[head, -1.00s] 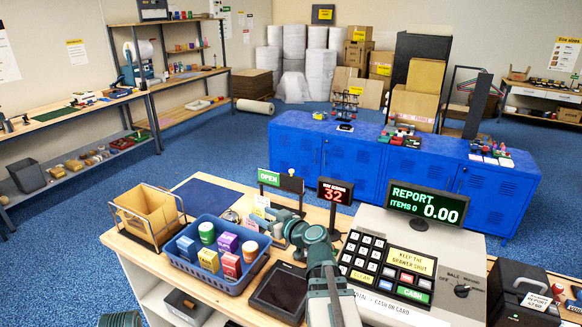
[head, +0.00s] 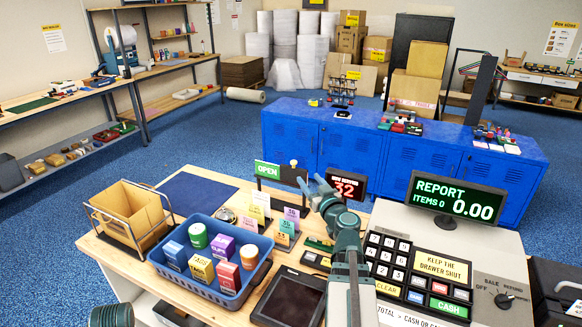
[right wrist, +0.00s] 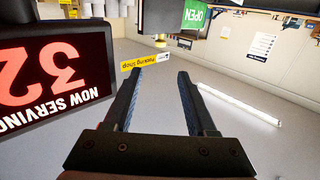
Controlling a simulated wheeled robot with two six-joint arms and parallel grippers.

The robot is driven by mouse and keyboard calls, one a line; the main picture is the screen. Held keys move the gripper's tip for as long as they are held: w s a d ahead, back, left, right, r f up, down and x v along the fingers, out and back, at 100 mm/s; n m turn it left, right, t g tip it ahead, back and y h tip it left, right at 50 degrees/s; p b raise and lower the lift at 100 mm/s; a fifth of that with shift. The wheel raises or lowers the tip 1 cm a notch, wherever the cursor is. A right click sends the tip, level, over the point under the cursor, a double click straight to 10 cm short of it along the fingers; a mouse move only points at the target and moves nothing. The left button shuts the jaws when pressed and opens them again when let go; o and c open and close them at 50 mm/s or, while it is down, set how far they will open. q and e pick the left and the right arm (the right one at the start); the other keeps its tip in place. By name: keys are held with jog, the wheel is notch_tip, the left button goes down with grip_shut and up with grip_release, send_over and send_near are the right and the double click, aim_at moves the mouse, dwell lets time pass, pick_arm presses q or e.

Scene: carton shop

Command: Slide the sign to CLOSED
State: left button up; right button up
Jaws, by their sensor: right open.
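The sign (head: 268,170) stands at the back edge of the counter and reads green OPEN at its left. A dark panel covers its right part, with a small pale knob (head: 293,163) on top. In the right wrist view, which is upside down, the green OPEN face (right wrist: 194,15) shows at the top. My right gripper (head: 311,183) is open and empty. It is just right of the sign's dark end, in front of the counter display. I cannot tell whether it touches the sign. My left gripper is not seen.
The NOW SERVING display (head: 346,185) stands close to the right gripper, partly hidden behind it. Small cards (head: 288,226) and a blue basket (head: 213,262) of small boxes lie left of my arm. The cash register (head: 445,245) is to the right. A blue mat (head: 197,200) is bare.

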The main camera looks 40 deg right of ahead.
aim_at(295, 164)
jog(key=x, duration=0.9)
jog(key=f+x, duration=0.1)
jog(key=x, duration=0.4)
jog(key=shift+w+f+b, duration=0.1)
jog(key=shift+w+b, duration=0.2)
grip_shut()
dwell(1.1)
